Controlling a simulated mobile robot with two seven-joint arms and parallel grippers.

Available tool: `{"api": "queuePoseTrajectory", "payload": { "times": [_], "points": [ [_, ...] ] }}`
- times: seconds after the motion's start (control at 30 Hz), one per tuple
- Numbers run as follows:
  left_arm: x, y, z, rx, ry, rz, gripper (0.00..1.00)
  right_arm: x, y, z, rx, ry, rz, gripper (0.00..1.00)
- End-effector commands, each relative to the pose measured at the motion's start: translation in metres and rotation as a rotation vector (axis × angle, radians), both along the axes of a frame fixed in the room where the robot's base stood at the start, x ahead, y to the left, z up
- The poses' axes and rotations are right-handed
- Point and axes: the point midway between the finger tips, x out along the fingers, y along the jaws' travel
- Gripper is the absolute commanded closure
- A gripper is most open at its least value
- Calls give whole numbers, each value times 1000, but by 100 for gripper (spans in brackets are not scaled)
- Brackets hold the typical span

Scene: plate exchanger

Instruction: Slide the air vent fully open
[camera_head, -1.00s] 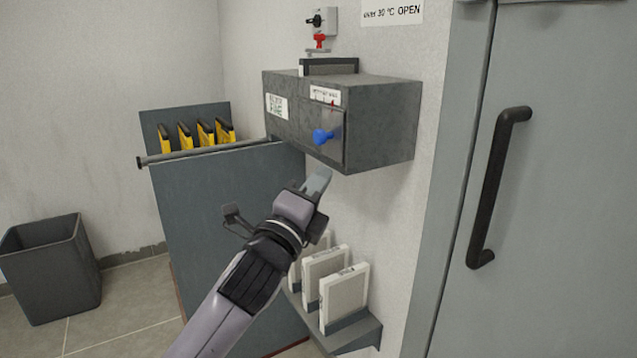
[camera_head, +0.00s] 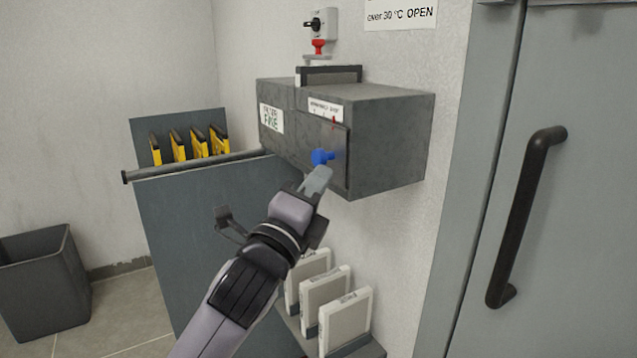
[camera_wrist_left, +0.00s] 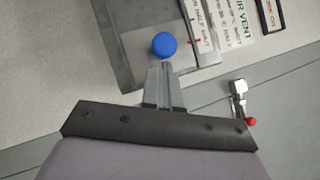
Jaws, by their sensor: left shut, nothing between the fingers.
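The grey wall box (camera_head: 385,150) holds a front panel with a blue knob (camera_head: 322,156) near its lower right part. The knob also shows in the left wrist view (camera_wrist_left: 164,45), just beyond my fingertips. My left gripper (camera_head: 318,180) is shut and empty, its tips right below the knob; I cannot tell whether they touch it. A small red mark (camera_head: 334,121) sits at the panel's top edge, below a white label. My right gripper is not in view.
A grey door with a black handle (camera_head: 527,215) is at the right. A blue-grey panel with a rail (camera_head: 195,165) and yellow-black items (camera_head: 198,142) stand at the left. White plates (camera_head: 345,315) sit on a low shelf. A bin (camera_head: 45,290) is far left.

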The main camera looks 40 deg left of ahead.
Motion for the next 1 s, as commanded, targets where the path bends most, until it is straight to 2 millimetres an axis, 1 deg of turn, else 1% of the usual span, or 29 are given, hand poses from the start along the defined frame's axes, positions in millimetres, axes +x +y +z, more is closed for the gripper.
{"api": "queuePoseTrajectory", "payload": {
  "times": [0.57, 0.63, 0.73, 0.83, 1.0],
  "points": [
    [-3, -1, 2, 0, 1, 0, 100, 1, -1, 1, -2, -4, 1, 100],
    [-2, 1, 2, 1, 1, 2, 100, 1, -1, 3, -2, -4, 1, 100],
    [3, 12, 3, 5, 5, 3, 100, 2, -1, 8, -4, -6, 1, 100],
    [10, 29, 4, 6, 5, 4, 100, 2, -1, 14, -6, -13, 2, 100],
    [21, 55, 3, 4, 4, 3, 100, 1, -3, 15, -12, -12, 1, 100]
  ]
}}
